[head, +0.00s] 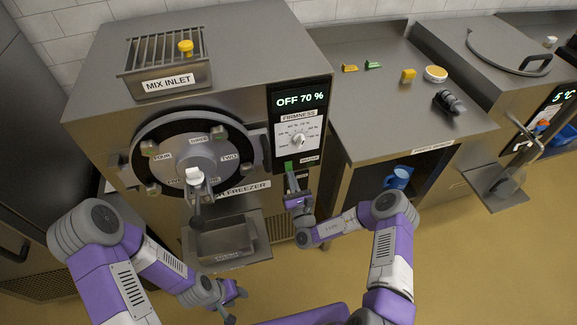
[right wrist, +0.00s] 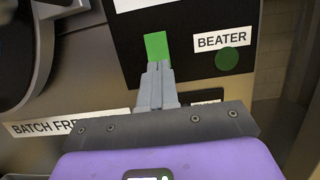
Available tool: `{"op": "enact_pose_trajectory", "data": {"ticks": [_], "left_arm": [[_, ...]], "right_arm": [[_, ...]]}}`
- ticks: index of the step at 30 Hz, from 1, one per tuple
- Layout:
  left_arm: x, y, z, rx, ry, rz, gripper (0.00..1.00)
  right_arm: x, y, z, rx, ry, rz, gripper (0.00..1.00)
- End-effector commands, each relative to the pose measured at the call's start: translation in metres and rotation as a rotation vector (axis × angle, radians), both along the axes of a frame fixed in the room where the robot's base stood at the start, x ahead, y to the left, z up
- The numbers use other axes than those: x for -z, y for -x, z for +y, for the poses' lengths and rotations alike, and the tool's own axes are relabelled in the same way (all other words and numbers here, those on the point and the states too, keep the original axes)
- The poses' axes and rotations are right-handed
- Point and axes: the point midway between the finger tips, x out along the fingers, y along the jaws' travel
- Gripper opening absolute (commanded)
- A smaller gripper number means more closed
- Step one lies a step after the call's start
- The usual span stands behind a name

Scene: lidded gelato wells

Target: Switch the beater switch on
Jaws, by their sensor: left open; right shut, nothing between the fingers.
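The beater switch (head: 288,166) is a small green rocker on the black panel of the batch freezer, below the firmness dial (head: 298,139). In the right wrist view the green switch (right wrist: 156,46) stands left of the BEATER label (right wrist: 221,41), with a dark green round lamp (right wrist: 227,59) under the label. The display (head: 300,100) reads OFF 70 %. My right gripper (head: 290,179) is shut and empty, its fingertips just below the switch; the right wrist view shows the tips (right wrist: 157,66) at its lower edge. I cannot tell whether they touch. My left gripper (head: 236,306) is open and empty, low in front.
The freezer door (head: 190,158) with its white-knobbed spout (head: 195,177) is left of the panel, above a drip tray (head: 222,240). A counter (head: 365,110) with small yellow and green items is right. A blue mug (head: 397,178) sits in the shelf below.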

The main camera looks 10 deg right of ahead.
Motion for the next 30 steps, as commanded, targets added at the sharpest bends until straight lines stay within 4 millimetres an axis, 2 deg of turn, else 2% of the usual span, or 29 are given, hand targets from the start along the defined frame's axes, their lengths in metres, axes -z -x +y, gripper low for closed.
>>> {"op": "enact_pose_trajectory", "data": {"ticks": [20, 30], "left_arm": [[-0.001, 0.000, 0.000, 0.000, 0.000, 0.000, 0.43], [-0.026, 0.000, 0.000, 0.000, 0.000, 0.000, 0.43]], "right_arm": [[0.000, -0.008, 0.000, 0.000, -0.001, 0.000, 0.00], [-0.002, 0.029, -0.001, 0.000, -0.001, 0.003, 0.00]]}}
